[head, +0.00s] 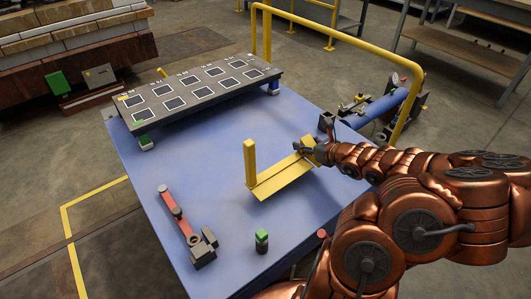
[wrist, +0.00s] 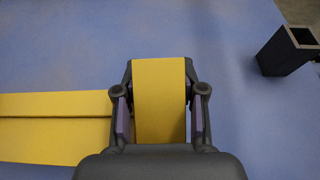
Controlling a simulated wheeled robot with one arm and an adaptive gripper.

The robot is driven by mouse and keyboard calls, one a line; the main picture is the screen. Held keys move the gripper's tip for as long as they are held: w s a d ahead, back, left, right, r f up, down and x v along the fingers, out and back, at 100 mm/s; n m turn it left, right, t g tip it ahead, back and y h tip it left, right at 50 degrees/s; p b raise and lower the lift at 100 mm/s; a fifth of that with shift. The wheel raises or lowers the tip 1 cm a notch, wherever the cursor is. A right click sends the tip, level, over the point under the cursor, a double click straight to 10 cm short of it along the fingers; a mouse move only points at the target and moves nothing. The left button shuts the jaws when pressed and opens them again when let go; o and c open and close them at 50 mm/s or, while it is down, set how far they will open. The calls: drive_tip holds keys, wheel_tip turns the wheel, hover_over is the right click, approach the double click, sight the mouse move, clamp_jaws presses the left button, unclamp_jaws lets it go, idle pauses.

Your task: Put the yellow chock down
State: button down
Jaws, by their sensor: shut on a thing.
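The yellow chock (wrist: 158,100) is a broad yellow block between the two fingers of my gripper (wrist: 158,118) in the wrist view. My gripper is shut on it. In the head view my gripper (head: 308,149) is at the right end of a yellow piece with a long flat plate (head: 283,180) and a tall upright (head: 250,163) at its left end. The plate also shows left of the fingers in the wrist view (wrist: 50,128). The chock is mostly hidden by my gripper in the head view, and I cannot tell whether it touches the plate.
The blue table (head: 215,225) has free room around the plate. A dark rack with square pads (head: 200,92) stands at the back. A yellow rail (head: 350,45) runs behind. A dark hollow box (wrist: 288,52) is nearby.

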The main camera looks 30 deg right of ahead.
drive_tip(key=shift+s+d, duration=0.2)
drive_tip(key=shift+d, duration=0.15)
drive_tip(key=shift+w, duration=0.2)
drive_tip(key=b, duration=0.3)
hover_over(288, 133)
drive_tip(key=shift+f, duration=0.75)
drive_tip(key=shift+w+f, duration=0.15)
drive_tip(key=shift+f, duration=0.1)
drive_tip(key=shift+f+b, duration=0.6)
drive_tip(key=shift+f, duration=0.95)
drive_tip(key=shift+r, duration=0.1)
drive_tip(key=c, duration=0.7)
unclamp_jaws()
